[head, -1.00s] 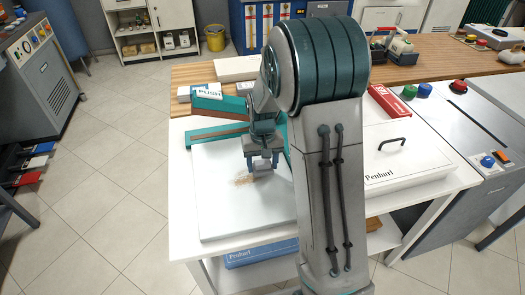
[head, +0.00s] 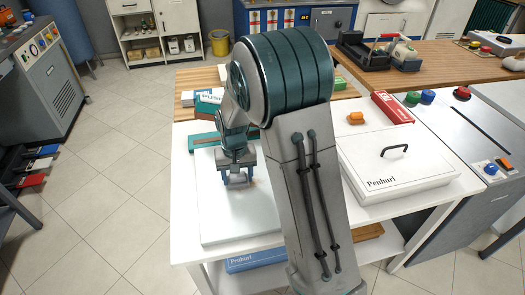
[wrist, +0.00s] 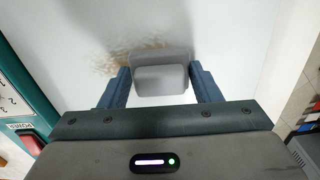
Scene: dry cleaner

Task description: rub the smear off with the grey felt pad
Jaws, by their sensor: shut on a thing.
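My gripper (wrist: 160,88) is shut on the grey felt pad (wrist: 161,79), with one blue finger on each side of it. The pad is down at the white board (head: 240,220); I cannot tell how firmly it touches. The brown smear (wrist: 128,57) shows in the wrist view as streaks behind and to the left of the pad, and part of it may be under the pad. In the head view my gripper (head: 238,182) hides the pad and most of the smear.
A teal bar (head: 204,141) lies along the board's far edge. A white lidded box (head: 395,165) with a black handle stands to the right. An orange object (head: 356,118) and a red box (head: 392,107) lie behind it. The board's near part is clear.

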